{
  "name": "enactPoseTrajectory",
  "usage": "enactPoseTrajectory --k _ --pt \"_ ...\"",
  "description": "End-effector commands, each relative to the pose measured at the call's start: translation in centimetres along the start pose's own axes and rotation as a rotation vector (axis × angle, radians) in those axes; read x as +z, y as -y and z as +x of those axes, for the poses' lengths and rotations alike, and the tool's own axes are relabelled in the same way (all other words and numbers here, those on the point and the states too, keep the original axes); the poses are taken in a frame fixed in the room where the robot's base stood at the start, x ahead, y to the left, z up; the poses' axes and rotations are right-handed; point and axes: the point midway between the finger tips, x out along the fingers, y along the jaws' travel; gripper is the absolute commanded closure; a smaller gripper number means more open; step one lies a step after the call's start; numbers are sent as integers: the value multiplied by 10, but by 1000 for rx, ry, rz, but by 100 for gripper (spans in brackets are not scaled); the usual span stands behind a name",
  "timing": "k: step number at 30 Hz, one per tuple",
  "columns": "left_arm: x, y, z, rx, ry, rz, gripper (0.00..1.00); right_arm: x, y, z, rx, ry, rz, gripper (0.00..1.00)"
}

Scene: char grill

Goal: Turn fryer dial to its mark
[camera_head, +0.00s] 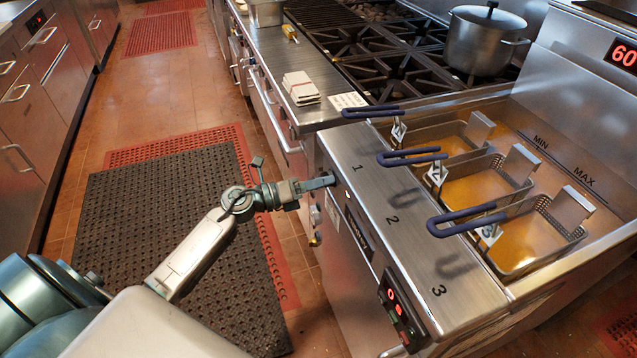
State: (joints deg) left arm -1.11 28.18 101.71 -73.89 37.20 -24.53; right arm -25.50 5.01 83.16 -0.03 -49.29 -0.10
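The fryer (385,215) is a steel unit with its top ledge numbered 1, 2 and 3. On its front face, below my gripper, a small knob-like part (316,239) shows. It may be the dial, but its mark is too small to make out. A dark control panel (396,306) with red lit digits sits lower on the same face. My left gripper (322,183) is at the upper front edge of the fryer, near its left corner, above the knob-like part. Its fingers appear as one dark bar, so the gap is hidden. My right gripper is out of view.
Three blue-handled baskets (520,240) hang in the oil, their handles over the ledge. A steel counter (275,60) with a white stack (301,88) and a burner range with a pot (483,40) lie beyond. Dark mats (170,230) cover open floor at left.

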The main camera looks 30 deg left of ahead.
Motion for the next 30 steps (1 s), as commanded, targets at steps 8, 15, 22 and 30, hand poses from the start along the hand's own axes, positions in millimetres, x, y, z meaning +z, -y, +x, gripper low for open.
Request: enactPoseTrajectory --k 8,15,22,30 --pt "0 -1 -8 1 -1 2 43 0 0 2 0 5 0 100" --pt "-2 -3 -42 3 -4 2 43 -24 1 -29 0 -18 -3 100" --pt "-2 -2 -75 2 -5 1 43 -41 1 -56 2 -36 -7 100" --pt "-1 0 -99 -1 -3 0 43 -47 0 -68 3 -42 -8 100"
